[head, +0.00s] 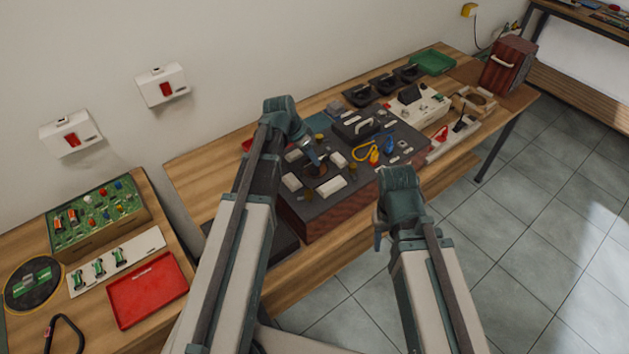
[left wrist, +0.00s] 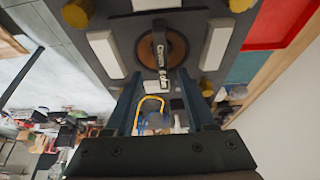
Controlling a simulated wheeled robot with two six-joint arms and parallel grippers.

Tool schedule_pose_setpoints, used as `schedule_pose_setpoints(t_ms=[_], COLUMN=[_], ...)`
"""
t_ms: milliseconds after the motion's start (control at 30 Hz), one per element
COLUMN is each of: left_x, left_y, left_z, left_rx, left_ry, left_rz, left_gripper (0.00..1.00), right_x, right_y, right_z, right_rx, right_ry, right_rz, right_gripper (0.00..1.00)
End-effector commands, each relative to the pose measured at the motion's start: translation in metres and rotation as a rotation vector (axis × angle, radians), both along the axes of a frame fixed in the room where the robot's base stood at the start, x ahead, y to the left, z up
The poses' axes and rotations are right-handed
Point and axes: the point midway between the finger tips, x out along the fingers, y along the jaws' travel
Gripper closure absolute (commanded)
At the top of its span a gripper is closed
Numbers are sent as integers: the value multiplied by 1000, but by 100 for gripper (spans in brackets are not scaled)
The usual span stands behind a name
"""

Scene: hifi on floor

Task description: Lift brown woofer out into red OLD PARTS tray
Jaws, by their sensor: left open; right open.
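The brown woofer (left wrist: 176,50) sits in a round opening in the dark top of a wood-sided speaker cabinet (head: 330,217), between white blocks. A lettered part crosses its middle. My left gripper (left wrist: 162,98) is open, its fingers pointing towards the woofer; nothing is between them that I can tell is held. In the head view this left gripper (head: 316,158) is low over the woofer and partly hides it. A red tray (left wrist: 276,24) lies beside the cabinet, mostly hidden by my left arm in the head view (head: 247,145). My right gripper (head: 379,240) is open and empty before the bench's front edge.
Another red tray (head: 148,291) lies on the left table beside a green circuit board (head: 95,215); its lettering is unreadable. Tools and a yellow cable loop (head: 362,152) lie on the cabinet top. Black speakers (head: 385,88) and a green tray (head: 432,62) stand farther back.

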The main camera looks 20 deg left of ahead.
Motion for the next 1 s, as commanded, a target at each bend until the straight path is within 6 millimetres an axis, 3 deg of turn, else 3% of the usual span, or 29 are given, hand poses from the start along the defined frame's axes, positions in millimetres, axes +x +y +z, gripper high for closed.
schedule_pose_setpoints(t_ms=[367, 700, 1000], left_x=[5, 18, 20], left_y=[-2, -9, -11], left_z=[-13, -52, -52], left_rx=[0, 0, 0], left_ry=[0, 0, 0], left_rz=[0, 1, 1], left_gripper=[45, 45, 45], right_x=[0, 0, 0], right_y=[0, 0, 0], right_z=[-13, -52, -52], right_rx=[0, 0, 0], right_ry=[0, 0, 0], right_rz=[-1, -1, -1], right_gripper=[50, 50, 50])
